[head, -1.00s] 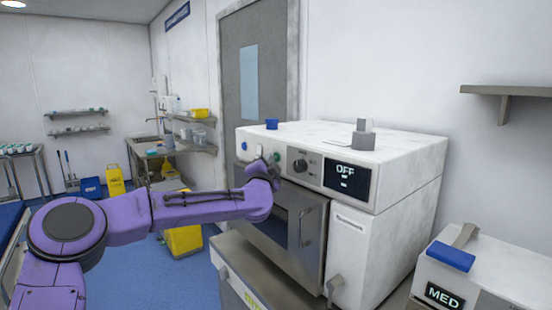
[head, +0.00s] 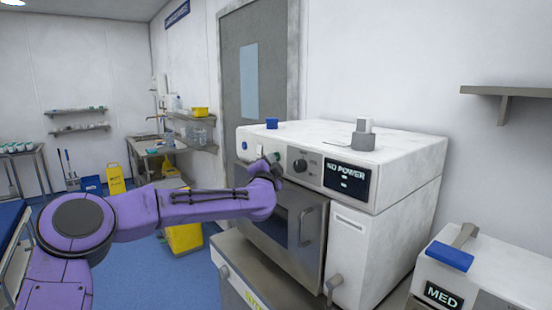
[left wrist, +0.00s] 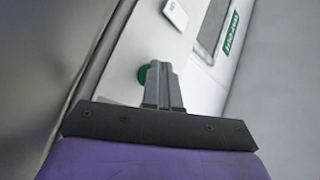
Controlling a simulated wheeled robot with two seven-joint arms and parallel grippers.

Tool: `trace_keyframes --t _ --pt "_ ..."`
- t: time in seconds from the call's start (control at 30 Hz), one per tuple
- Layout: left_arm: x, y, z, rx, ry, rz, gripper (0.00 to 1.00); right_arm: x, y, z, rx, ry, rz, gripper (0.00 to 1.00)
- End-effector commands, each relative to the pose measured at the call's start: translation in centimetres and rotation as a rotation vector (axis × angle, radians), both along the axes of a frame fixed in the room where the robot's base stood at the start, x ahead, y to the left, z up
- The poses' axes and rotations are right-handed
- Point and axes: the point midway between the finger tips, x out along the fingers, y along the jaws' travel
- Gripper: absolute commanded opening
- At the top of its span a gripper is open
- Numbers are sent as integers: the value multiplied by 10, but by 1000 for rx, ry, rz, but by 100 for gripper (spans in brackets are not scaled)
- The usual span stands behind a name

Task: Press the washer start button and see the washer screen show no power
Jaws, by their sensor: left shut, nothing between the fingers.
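The washer (head: 400,150) is a white box with a front control panel. Its dark screen (head: 346,180) reads NO POWER in pale letters. A dark round knob (head: 299,165) sits left of the screen, and a blue button (head: 244,146) is at the panel's left end. My left gripper (head: 272,158) is at the panel between these, its fingers together and empty. In the left wrist view the closed fingertips (left wrist: 158,66) overlap the edge of a round green button (left wrist: 143,74). I cannot tell whether they touch it. My right gripper is out of view.
A grey object (head: 363,136) and a blue cup (head: 272,123) stand on the washer's top. A white device marked MED (head: 485,270) with a blue part is at lower right. A wall shelf (head: 507,91) is above it.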

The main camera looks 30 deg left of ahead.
Motion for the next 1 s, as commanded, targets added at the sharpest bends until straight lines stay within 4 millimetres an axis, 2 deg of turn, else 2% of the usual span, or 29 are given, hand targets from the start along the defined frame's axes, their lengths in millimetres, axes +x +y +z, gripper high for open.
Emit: trace_keyframes --t 0.3,0.63,1.0 --pt "-14 6 0 1 0 0 0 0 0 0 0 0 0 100" --pt "-17 7 0 0 -1 1 0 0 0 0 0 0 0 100" --pt "-51 21 1 0 -2 1 0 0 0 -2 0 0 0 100"
